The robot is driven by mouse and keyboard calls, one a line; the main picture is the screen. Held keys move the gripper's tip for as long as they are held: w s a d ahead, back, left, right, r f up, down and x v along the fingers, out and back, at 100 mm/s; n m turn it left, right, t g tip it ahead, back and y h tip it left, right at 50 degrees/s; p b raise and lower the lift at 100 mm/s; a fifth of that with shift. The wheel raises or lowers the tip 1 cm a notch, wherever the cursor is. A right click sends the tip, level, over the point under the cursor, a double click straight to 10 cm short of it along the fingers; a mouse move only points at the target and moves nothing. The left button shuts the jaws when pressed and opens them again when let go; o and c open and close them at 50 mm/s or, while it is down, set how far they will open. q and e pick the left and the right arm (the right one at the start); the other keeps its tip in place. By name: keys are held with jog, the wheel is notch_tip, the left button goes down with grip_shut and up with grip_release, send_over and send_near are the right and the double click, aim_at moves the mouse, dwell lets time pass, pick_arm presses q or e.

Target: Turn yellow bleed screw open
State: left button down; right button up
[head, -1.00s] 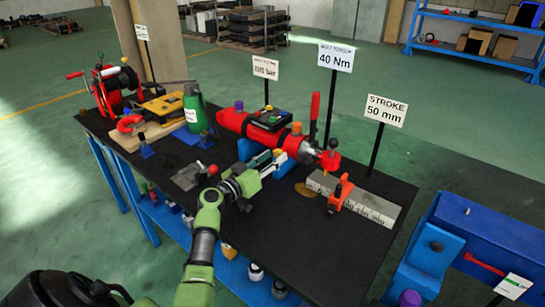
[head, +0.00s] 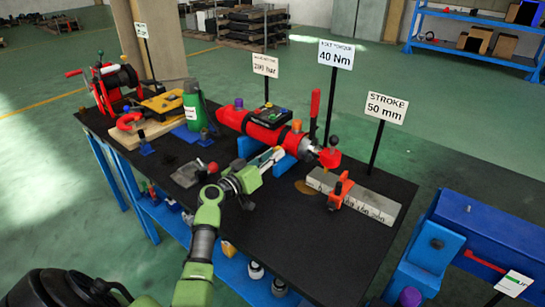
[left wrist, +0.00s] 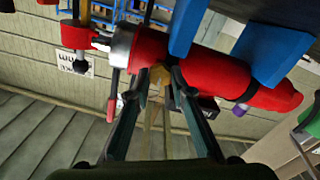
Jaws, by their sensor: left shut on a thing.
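The red cylinder (head: 262,130) lies on blue cradles on the black table. It fills the upper part of the left wrist view (left wrist: 205,72), turned over. My left gripper (head: 279,153) reaches to the near side of the cylinder, close to its silver collar. In the left wrist view its two fingers (left wrist: 164,72) come together at a small yellow piece, the bleed screw (left wrist: 158,77), and are shut on it against the cylinder. The fingers hide much of the screw, and the hand hides it in the head view. My right gripper is not in view.
Signs on posts, one reading 40 Nm (head: 337,55), rise behind the cylinder. An orange clamp (head: 341,190) stands on a grey scale block (head: 366,200) to the right. A green bottle (head: 194,108) stands left of the cylinder. The table's front right is clear.

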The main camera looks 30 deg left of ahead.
pick_arm(q)
jog(key=n+p, duration=0.2)
jog(key=n, duration=1.7)
jog(key=shift+p, duration=0.3)
dwell(0.4)
jog(key=c, duration=1.8)
grip_release()
